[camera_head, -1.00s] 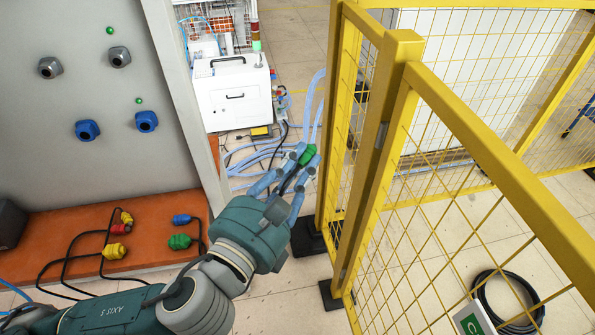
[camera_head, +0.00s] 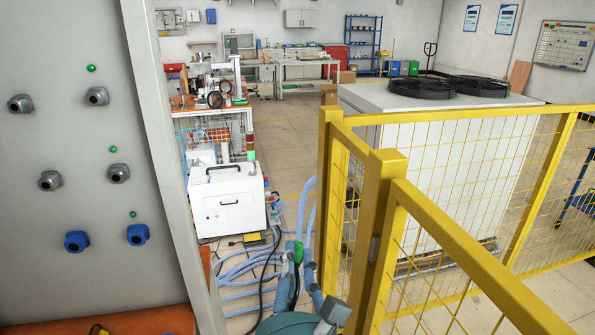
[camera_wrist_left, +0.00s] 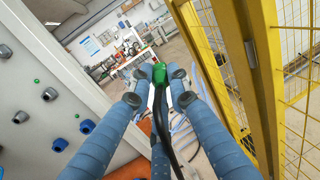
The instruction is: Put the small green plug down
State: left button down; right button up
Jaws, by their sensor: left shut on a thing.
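The small green plug (camera_head: 298,252) is between the fingertips of my left gripper (camera_head: 303,262), low in the middle of the head view. In the left wrist view the plug (camera_wrist_left: 159,75) sits between the tips of the blue fingers, and a dark cable (camera_wrist_left: 164,125) hangs from it toward the camera. My left gripper (camera_wrist_left: 158,84) is shut on it, held in the air beside the yellow fence. My right gripper is not in view.
A grey panel (camera_head: 75,130) with grey and blue sockets stands at left, above an orange surface (camera_head: 150,322). A yellow mesh fence (camera_head: 385,215) is close on the right. A white machine (camera_head: 230,205) with hoses on the floor stands beyond the gripper.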

pick_arm(q)
jog(key=s+a+f, duration=0.1)
jog(key=a+f, duration=0.5)
jog(key=a, duration=0.3)
jog(key=s+a+f, duration=0.1)
jog(key=a+f, duration=0.4)
jog(key=a, duration=0.4)
jog(key=shift+s+a+f, duration=0.15)
jog(key=shift+a+f, duration=0.25)
